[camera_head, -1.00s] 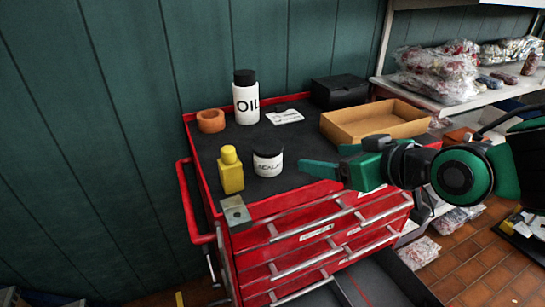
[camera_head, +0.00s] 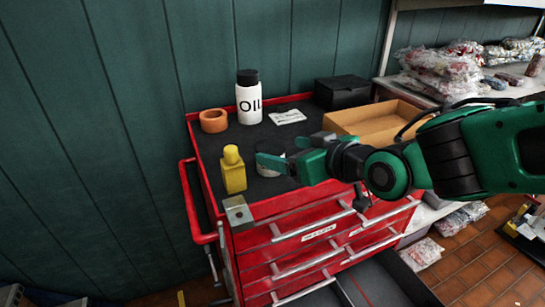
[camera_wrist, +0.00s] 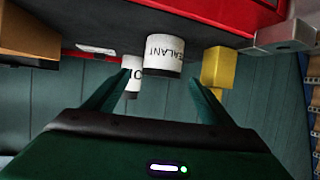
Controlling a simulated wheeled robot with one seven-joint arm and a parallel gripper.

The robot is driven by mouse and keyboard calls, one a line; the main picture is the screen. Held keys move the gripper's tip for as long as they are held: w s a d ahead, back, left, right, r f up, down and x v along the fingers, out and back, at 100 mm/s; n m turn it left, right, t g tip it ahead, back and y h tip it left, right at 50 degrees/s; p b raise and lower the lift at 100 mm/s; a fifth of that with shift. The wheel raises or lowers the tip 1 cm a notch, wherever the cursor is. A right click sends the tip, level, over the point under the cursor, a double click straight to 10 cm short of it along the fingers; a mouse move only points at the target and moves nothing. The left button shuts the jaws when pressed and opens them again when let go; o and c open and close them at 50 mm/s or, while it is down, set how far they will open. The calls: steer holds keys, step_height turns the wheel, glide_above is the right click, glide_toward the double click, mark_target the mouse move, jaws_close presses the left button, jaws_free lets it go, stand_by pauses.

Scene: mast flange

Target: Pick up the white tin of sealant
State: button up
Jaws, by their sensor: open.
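The white tin of sealant (camera_head: 264,168) stands on the dark top of the red tool cart, mostly hidden behind my gripper in the head view. In the wrist view the tin (camera_wrist: 163,56) shows upside down with its lettering, beyond and between the fingertips. My gripper (camera_head: 281,158) is open and empty, reaching in from the right at the tin. In the wrist view its two green fingers (camera_wrist: 160,80) stand apart on either side of the tin. I cannot tell whether they touch it.
A yellow bottle (camera_head: 233,170) stands just left of the tin. Behind are a white oil bottle (camera_head: 249,98), an orange ring (camera_head: 213,121), a label card (camera_head: 287,117) and a black box (camera_head: 342,92). A cardboard tray (camera_head: 345,124) is at right, a metal block (camera_head: 237,212) at the front corner.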

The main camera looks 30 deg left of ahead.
mark_target(278, 150)
steer(key=shift+x, duration=2.25)
steer(key=shift+f, duration=0.1)
steer(key=c, duration=1.4)
